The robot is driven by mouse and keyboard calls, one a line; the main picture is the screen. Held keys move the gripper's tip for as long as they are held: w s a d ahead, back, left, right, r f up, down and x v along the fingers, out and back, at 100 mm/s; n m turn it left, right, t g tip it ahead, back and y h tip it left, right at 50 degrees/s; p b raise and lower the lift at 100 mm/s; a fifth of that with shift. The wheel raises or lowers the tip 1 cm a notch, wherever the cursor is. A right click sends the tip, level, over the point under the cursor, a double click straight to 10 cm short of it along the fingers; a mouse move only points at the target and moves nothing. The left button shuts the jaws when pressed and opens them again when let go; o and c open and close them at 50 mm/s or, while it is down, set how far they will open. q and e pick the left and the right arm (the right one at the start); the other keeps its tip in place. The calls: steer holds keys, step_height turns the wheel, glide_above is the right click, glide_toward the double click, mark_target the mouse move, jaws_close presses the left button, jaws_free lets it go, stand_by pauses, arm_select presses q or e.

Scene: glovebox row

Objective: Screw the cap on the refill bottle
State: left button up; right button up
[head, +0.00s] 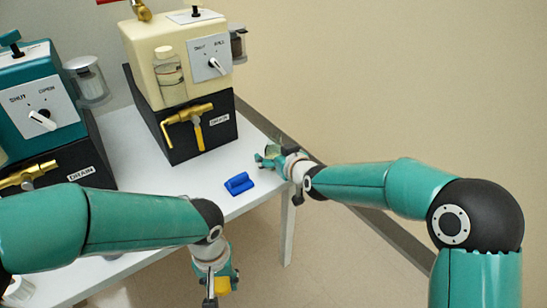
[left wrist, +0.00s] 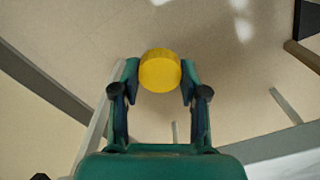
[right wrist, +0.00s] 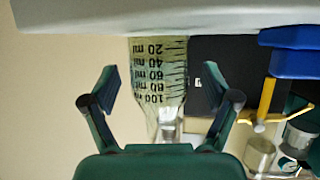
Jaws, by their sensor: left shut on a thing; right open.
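The yellow cap (left wrist: 160,70) is held between the fingertips of my left gripper (head: 222,284), which is shut on it. In the head view the cap (head: 222,285) shows low, in front of the table's near edge, over the floor. The clear refill bottle (right wrist: 158,75), with black ml marks, stands on the white table top in the upside-down right wrist view. Its narrow neck is bare. My right gripper (head: 268,156) is open, with one finger on each side of the bottle and gaps to both. In the head view I cannot make out the bottle clearly.
A blue block (head: 239,183) lies on the white table (head: 215,190), left of my right gripper. A cream machine (head: 185,60) on a black base with a brass drain tap (head: 190,115) stands behind. A teal machine (head: 40,100) is at the left.

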steer(key=shift+w, duration=0.15)
steer(key=shift+c, duration=0.4)
steer(key=c, duration=1.3)
steer(key=shift+c, duration=0.2)
arm_select(q)
steer(key=shift+r, duration=0.1)
arm_select(e)
steer(key=shift+r, duration=0.2)
